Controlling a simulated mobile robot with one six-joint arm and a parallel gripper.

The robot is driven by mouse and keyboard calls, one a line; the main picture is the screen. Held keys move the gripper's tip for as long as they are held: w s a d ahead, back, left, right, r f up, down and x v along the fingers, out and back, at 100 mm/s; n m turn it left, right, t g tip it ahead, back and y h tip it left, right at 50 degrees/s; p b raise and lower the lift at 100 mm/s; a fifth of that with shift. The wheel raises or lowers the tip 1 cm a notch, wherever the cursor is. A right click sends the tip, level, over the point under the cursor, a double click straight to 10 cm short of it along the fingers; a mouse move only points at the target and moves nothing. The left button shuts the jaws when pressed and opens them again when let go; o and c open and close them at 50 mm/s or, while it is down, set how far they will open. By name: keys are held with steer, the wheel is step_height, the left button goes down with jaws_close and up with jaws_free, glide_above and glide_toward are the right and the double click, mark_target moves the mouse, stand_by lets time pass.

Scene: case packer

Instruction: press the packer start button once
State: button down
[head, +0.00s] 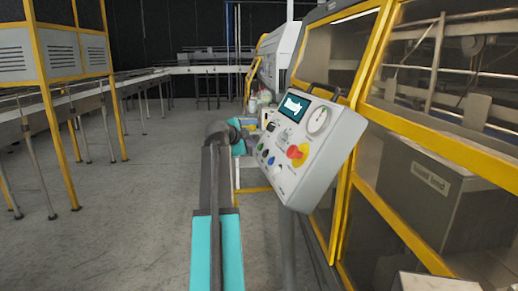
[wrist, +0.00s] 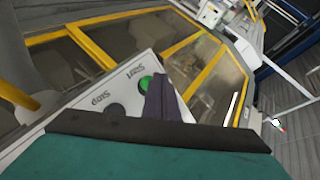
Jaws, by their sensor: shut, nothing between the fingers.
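The grey control box (head: 325,165) stands right of centre in the head view, with a screen, a dial, a red stop knob and several small buttons. In the wrist view its pale panel (wrist: 75,115) carries the words Start and Stop. The green start button (wrist: 145,83) is by the Start label, and a dark button (wrist: 116,110) is by the Stop label. My gripper (wrist: 165,98) is shut and empty, its fingertips just beside the green button and partly covering it. I cannot tell whether they touch it. In the head view my gripper (head: 249,138) is at the box's left edge.
The red stop knob (head: 298,152) sits on the same face, right of the small buttons. The packer's yellow frame (head: 345,190) and clear guards stand behind and right of the box. Conveyors (head: 60,110) run along the left and back. The grey floor (head: 130,220) at left is clear.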

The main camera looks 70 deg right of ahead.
steer(key=shift+s+d+f+b, duration=0.35)
steer(key=shift+s+f+b, duration=0.15)
steer(key=shift+b, duration=0.2)
stand_by(1.1)
steer(key=shift+w+a+r, duration=0.1)
steer(key=shift+w+r, duration=0.1)
stand_by(0.3)
steer(key=shift+w+a+r, duration=0.25)
steer(key=shift+w+r, duration=0.05)
steer(key=shift+w, duration=0.1)
steer(key=shift+w, duration=0.1)
steer(key=shift+w+a+r+b, duration=0.1)
steer(key=shift+w+a+r, duration=0.3)
steer(key=shift+w, duration=0.2)
steer(key=shift+w+a+r+b, duration=0.1)
steer(key=shift+w+a+r, duration=0.3)
steer(key=shift+w, duration=0.2)
steer(key=shift+w+a+r+b, duration=0.1)
steer(key=shift+w+a+r, duration=0.3)
steer(key=shift+w, duration=0.2)
steer(key=shift+w, duration=0.1)
